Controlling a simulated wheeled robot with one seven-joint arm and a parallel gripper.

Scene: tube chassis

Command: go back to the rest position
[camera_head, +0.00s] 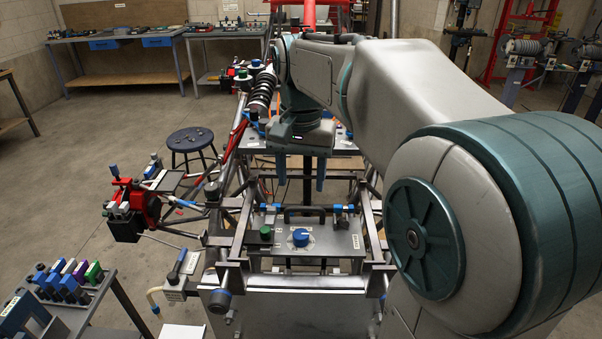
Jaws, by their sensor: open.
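My gripper (314,174) hangs from the end of my arm near the middle of the view, pointing down. Its two blue fingers are apart, with nothing visible between them. It is above the tube chassis (228,190), behind a grey panel (340,244) that carries a blue knob (300,237) and a green knob (265,232). The gripper appears clear of the panel. My arm fills the right side and hides part of the chassis and floor there.
A small table with coloured blocks (93,272) stands at the lower left. A red device (130,203) sticks out left of the chassis. A dark stool (190,139) and workbenches (120,36) stand farther back. The floor (75,150) at left is open.

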